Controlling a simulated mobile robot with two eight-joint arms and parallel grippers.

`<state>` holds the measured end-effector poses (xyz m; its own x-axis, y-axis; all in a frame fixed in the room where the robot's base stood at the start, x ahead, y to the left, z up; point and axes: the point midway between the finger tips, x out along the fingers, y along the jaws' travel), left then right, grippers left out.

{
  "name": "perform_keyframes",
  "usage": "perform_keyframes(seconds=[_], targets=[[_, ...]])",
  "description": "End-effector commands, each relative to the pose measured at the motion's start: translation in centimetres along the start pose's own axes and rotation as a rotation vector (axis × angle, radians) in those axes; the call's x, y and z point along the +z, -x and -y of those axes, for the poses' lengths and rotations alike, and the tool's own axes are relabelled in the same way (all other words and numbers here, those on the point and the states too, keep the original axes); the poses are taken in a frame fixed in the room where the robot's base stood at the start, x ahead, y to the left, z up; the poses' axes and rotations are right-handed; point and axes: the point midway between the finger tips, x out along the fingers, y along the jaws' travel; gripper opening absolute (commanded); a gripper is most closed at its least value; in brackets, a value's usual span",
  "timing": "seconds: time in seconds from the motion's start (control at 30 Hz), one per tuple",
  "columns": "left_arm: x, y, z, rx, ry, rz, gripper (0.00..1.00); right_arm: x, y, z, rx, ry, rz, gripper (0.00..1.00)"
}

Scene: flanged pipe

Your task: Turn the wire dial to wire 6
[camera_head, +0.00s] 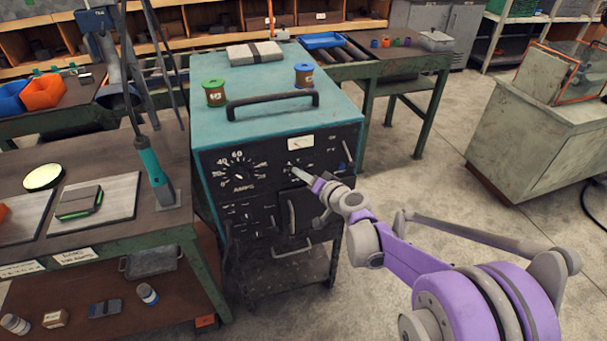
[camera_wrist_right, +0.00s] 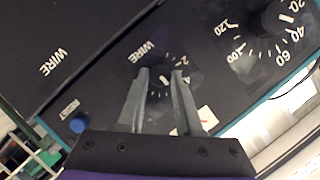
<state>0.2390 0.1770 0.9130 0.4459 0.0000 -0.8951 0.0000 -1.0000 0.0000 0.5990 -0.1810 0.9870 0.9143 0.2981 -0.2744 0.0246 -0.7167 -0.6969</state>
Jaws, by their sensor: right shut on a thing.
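The wire dial (camera_wrist_right: 163,79) is a small dark knob ringed by white marks on the black front panel, under the word WIRE in the right wrist view. My right gripper (camera_wrist_right: 161,76) has its two grey fingers on either side of the knob, shut on it. In the head view my right gripper (camera_head: 299,174) reaches the panel of the teal welding machine (camera_head: 270,79) from the right and hides most of the dial. The number the dial points at cannot be read. My left gripper is not in view.
The larger AMPS dial (camera_head: 240,173) is left of the wire dial. A white meter (camera_head: 300,143) is above it. A blue RESET button (camera_wrist_right: 77,125) shows in the wrist view. A dark handle (camera_head: 272,104) and two spools top the machine.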

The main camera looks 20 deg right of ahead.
Motion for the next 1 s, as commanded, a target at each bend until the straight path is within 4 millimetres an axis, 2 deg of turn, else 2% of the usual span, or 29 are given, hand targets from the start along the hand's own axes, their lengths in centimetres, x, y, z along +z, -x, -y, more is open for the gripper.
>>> perform_keyframes(seconds=[0.47,0.5,0.63,1.0], targets=[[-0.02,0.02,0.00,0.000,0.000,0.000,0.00,0.00,0.00,-0.03,-0.005,-0.014,0.000,0.00],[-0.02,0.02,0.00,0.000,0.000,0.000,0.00,0.00,0.00,-0.03,-0.005,-0.014,0.000,0.39],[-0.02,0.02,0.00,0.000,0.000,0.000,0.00,0.01,0.00,-0.03,-0.005,-0.014,0.000,0.62],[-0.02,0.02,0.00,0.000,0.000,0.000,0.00,-0.02,0.46,-0.04,-0.005,-0.014,0.000,0.64]])
